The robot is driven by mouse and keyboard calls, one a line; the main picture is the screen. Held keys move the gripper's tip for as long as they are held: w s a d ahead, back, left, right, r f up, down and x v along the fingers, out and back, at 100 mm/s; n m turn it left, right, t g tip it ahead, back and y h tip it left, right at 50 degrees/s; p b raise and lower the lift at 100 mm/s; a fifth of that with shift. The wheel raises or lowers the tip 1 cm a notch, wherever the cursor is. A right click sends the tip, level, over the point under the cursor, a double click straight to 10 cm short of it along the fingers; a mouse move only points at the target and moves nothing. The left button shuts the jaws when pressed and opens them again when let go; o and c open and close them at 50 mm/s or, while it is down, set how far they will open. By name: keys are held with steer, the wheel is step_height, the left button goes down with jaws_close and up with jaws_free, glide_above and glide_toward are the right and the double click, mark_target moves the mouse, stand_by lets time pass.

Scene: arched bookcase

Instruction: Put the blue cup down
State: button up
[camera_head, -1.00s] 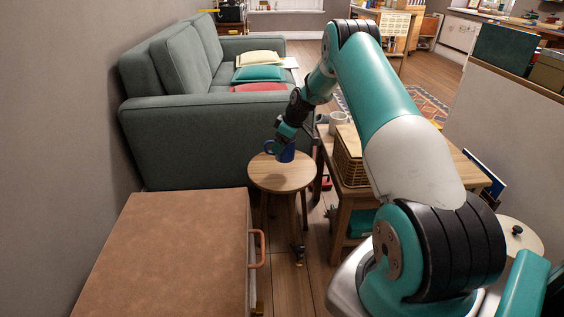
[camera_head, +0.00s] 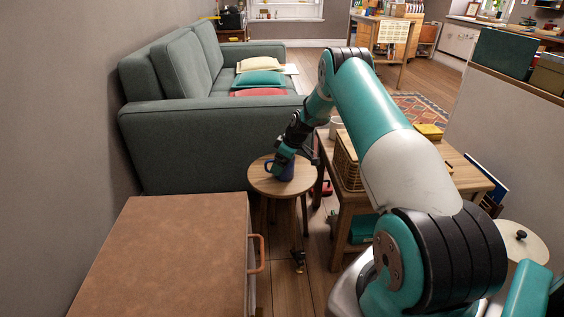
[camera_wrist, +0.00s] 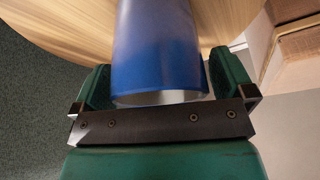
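The blue cup (camera_head: 280,171) is at the round wooden stool (camera_head: 269,185) in the head view, upright, low over its top. I cannot tell for sure whether its base touches the wood. My gripper (camera_head: 283,163) is at the cup from above and behind, partly hiding it. In the wrist view the blue cup (camera_wrist: 158,55) lies between the two green fingers of my gripper (camera_wrist: 160,88), which sit close against both its sides. The stool top (camera_wrist: 60,22) shows behind the cup there.
A green sofa (camera_head: 205,140) stands behind the stool. A brown leather case (camera_head: 165,250) is at the front left. A wooden table (camera_head: 462,172) with a wicker basket (camera_head: 347,165) is just right of the stool. The stool's front top is bare.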

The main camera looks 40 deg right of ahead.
steer(key=p+v, duration=0.3)
steer(key=v, duration=0.9)
steer(key=shift+w+a, duration=0.1)
steer(key=s+a+r+y, duration=0.1)
steer(key=a+r, duration=0.5)
steer(key=a, duration=0.3)
steer(key=a+r, duration=0.6)
steer(key=a, duration=0.3)
steer(key=s+a+r+n+g, duration=0.1)
steer(key=s+a+r, duration=0.25)
steer(key=a, duration=0.25)
steer(key=s+a+r+g, duration=0.1)
steer(key=s+a+r, duration=0.25)
steer(key=a, duration=0.25)
steer(key=s+a+r, duration=0.1)
steer(key=s+a, duration=0.3)
steer(key=s, duration=0.4)
steer(key=s+a+g, duration=0.1)
steer(key=s+a, duration=0.3)
steer(key=s, duration=0.4)
steer(key=s+a+r+g+y, duration=0.1)
steer(key=s+a, duration=0.3)
steer(key=s, duration=0.5)
steer(key=shift+a+r, duration=0.15)
steer(key=shift+r, duration=0.2)
steer(key=shift+r+p, duration=0.15)
steer(key=shift+p, duration=0.15)
step_height(320, 180, up, 30)
steer(key=p, duration=3)
